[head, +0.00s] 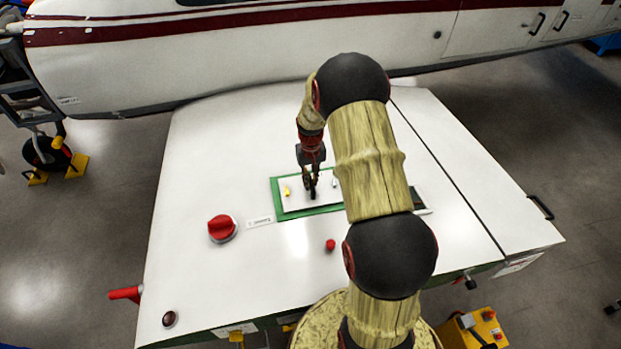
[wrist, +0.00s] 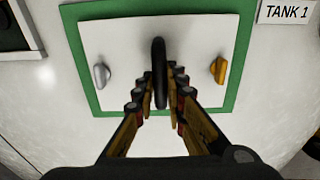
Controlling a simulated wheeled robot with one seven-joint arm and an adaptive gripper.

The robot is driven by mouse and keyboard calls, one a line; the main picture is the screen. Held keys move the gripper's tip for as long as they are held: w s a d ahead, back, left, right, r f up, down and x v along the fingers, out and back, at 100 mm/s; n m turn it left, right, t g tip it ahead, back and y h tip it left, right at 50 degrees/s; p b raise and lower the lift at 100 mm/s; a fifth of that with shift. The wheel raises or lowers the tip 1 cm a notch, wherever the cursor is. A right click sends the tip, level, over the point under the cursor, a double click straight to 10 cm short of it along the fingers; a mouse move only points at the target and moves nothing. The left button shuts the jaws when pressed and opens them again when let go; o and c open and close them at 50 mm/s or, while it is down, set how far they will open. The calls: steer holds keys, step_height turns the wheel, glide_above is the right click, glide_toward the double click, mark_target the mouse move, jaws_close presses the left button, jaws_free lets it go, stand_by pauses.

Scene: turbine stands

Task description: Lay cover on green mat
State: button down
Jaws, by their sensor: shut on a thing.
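The cover (head: 305,193) is a white plate with a black upright handle (wrist: 159,55) in its middle. It has a grey latch (wrist: 101,74) on one side and a yellow latch (wrist: 218,69) on the other. It lies flat over the green mat (wrist: 244,40), whose border shows around it in the wrist view. The mat also shows in the head view (head: 277,200). I cannot tell whether the cover touches the mat. My gripper (wrist: 160,78) is shut on the handle; in the head view it (head: 312,190) points down over the cover.
A dark rectangular opening (wrist: 10,32) with a pale rim is beside the mat. A TANK 1 label (wrist: 288,12) lies on the other side. The white stand top has a red knob (head: 222,228) and a small red button (head: 330,245). A white fuselage (head: 250,65) stands behind.

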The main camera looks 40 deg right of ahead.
mark_target(311, 181)
steer(key=shift+f, duration=0.45)
stand_by(0.4)
steer(key=c, duration=1.8)
jaws_free()
steer(key=shift+c, duration=0.2)
steer(key=shift+o, duration=1.3)
steer(key=shift+r, duration=0.1)
steer(key=shift+r+p, duration=1.65)
steer(key=shift+r, duration=1.8)
